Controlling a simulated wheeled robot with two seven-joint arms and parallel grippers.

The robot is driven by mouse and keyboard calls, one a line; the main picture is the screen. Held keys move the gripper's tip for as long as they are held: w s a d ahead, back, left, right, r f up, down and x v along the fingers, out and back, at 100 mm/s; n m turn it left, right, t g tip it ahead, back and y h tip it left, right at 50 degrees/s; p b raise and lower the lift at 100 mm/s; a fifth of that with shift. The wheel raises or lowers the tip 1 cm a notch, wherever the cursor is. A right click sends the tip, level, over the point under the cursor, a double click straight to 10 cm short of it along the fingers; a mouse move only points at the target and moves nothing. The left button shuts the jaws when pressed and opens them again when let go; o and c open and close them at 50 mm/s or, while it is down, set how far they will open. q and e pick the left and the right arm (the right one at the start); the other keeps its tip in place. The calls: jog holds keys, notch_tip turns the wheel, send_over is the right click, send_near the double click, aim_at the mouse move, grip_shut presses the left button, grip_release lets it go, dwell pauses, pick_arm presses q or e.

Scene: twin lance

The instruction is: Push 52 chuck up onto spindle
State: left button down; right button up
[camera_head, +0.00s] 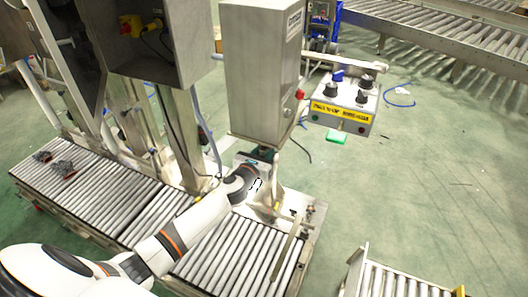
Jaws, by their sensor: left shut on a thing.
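My left arm reaches in from the lower left across the rollers. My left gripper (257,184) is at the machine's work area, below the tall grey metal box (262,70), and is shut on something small. I cannot make out the held thing clearly; the chuck is not distinct at this size. A dark part (263,153) shows under the box's lower end, close above the gripper. I cannot tell whether it is the spindle, or whether the held thing touches it. My right gripper is not in view.
A control box (343,105) with dark knobs and a yellow label stands right of the machine. A roller conveyor (110,193) runs under my arm, with small dark parts (62,168) at its left end. Another roller section (395,283) is at lower right. Green floor (440,180) is clear to the right.

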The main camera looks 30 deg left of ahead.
pick_arm(q)
jog(key=shift+r+p, duration=1.6)
jog(key=shift+r, duration=0.25)
